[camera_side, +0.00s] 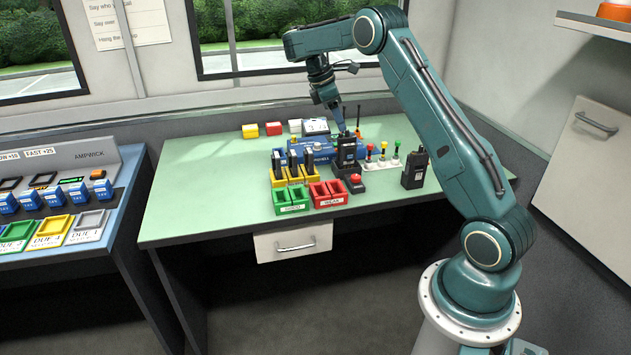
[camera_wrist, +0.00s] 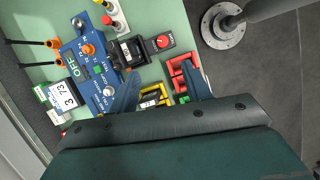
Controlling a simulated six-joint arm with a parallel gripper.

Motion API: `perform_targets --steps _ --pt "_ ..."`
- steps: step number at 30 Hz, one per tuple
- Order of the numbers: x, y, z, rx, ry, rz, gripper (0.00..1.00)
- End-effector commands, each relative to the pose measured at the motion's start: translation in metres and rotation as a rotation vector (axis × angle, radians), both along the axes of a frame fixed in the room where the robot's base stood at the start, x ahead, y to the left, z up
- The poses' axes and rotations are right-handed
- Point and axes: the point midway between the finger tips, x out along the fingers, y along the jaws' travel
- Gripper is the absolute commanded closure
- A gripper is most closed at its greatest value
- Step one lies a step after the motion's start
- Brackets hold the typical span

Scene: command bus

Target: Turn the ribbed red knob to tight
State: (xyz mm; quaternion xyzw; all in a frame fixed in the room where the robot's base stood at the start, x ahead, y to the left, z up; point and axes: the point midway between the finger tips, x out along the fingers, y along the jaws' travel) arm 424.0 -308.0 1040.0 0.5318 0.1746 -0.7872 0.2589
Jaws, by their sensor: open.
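A round red knob (camera_wrist: 163,41) sits on a small black box right of the black radio in the wrist view; it also shows in the side view (camera_side: 355,178). An orange-red knob (camera_wrist: 88,50) sits on the blue panel (camera_wrist: 75,42). Ribs and a tight mark are too small to make out on either. My gripper (camera_side: 339,128) points down above the blue panel, behind the upright black radio (camera_side: 346,150). In the wrist view its two fingers (camera_wrist: 160,70) are apart with nothing held between them, and the red knob lies beyond their tips.
Red bins (camera_side: 328,194), green bins (camera_side: 291,198) and yellow holders stand at the bench front. A second radio (camera_side: 414,170) and several coloured pegs stand to the right. Small blocks (camera_side: 250,131) lie at the back. The green bench (camera_side: 205,190) is clear at left.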

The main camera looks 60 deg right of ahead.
Motion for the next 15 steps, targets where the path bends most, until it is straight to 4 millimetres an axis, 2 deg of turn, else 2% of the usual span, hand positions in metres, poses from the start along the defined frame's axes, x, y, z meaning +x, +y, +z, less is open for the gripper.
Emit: perform_targets --steps 15 --pt "0.004 -0.032 -0.012 0.059 -0.068 0.048 0.52"
